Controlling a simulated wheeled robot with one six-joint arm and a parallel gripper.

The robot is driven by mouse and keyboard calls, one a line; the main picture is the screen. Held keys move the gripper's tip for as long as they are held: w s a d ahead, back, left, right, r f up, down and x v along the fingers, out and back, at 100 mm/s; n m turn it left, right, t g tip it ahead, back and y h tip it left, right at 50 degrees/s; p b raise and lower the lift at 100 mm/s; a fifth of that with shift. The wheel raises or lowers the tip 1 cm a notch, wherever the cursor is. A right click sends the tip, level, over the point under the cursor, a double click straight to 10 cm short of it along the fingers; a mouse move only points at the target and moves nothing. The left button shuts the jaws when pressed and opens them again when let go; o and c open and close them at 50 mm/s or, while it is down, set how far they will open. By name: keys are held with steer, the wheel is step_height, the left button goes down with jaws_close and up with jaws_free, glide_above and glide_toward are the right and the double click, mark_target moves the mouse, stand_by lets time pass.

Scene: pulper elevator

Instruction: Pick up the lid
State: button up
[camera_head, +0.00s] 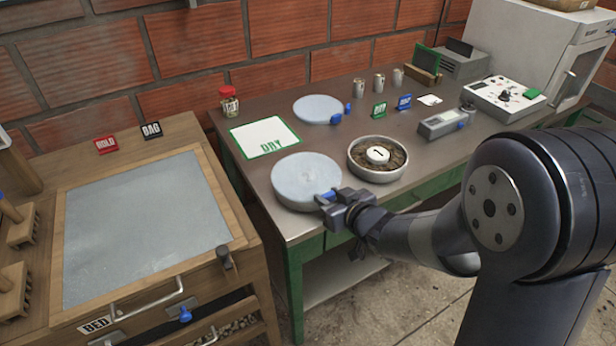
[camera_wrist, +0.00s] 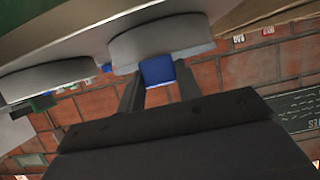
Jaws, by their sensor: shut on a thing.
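A round pale-grey lid (camera_head: 306,178) with a blue tab handle (camera_head: 327,195) is at the front left of the bench, level, seemingly on top of a grey round pan. My gripper (camera_head: 331,200) is at its front right edge, shut on the blue tab. In the wrist view the blue tab (camera_wrist: 158,71) is between my two fingers (camera_wrist: 159,82), and the lid's rim (camera_wrist: 201,50) shows as a light band against the pan's wall (camera_wrist: 158,38). Whether the lid touches the pan all round cannot be told.
An open pan (camera_head: 350,166) of brown material with a white disc stands close right of the lid. A second grey lid (camera_head: 317,108) with blue tabs is behind. A green-edged DRY mat (camera_head: 262,135) and a red-capped jar (camera_head: 229,102) are nearby. A wooden tray frame (camera_head: 215,200) stands left.

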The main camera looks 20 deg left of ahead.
steer(key=shift+c, duration=0.7)
